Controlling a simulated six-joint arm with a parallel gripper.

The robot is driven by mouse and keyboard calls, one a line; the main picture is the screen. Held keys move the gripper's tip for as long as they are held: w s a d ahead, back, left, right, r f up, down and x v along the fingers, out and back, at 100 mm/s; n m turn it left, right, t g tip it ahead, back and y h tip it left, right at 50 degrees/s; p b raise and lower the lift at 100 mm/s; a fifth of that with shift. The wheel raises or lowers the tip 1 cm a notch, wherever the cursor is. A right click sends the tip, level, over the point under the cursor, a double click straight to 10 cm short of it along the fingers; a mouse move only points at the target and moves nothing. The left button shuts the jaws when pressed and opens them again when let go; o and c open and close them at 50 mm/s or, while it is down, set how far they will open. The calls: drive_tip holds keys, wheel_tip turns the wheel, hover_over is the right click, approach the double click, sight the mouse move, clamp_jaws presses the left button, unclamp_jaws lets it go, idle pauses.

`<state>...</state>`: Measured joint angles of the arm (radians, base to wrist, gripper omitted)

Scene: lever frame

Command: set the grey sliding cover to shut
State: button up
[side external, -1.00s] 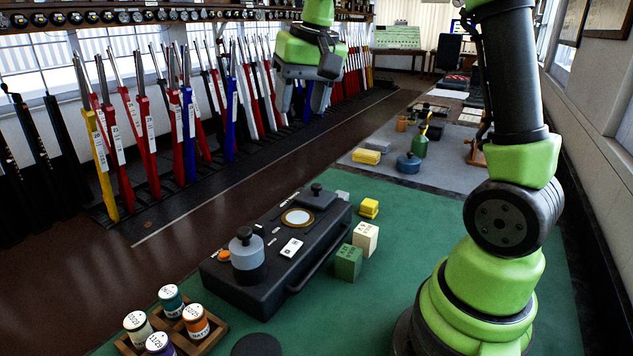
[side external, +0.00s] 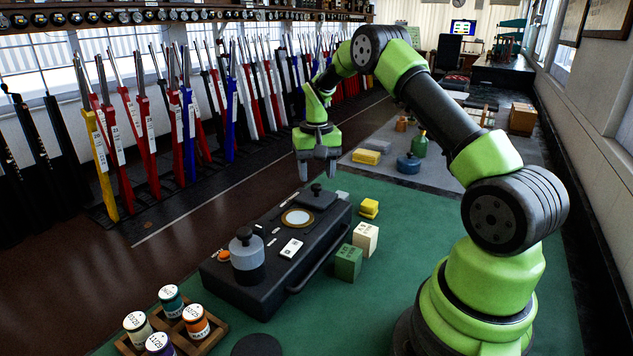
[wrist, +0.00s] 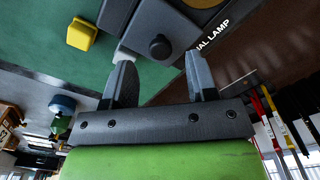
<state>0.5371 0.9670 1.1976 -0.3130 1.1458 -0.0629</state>
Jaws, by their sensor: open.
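The grey sliding cover (side external: 322,201) is a dark plate with a round black knob (side external: 316,188) on top, at the far right end of the black box (side external: 250,290). It lies beside the brass-rimmed round window (side external: 298,217), which is uncovered. My gripper (side external: 318,176) is open and empty, pointing down just above the knob. In the wrist view, the cover (wrist: 178,22) and its knob show beyond my open fingers (wrist: 159,60), with the knob between their lines. Contact is not visible.
A grey cylinder with a black knob (side external: 247,262) stands on the box's near end. Green (side external: 348,263) and cream (side external: 365,238) blocks and a yellow block (side external: 369,208) sit right of the box.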

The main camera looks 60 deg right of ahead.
drive_tip(key=shift+f, duration=1.45)
clamp_jaws()
drive_tip(key=a, duration=0.8)
drive_tip(key=shift+a, duration=0.2)
unclamp_jaws()
wheel_tip(320, 180, up, 10)
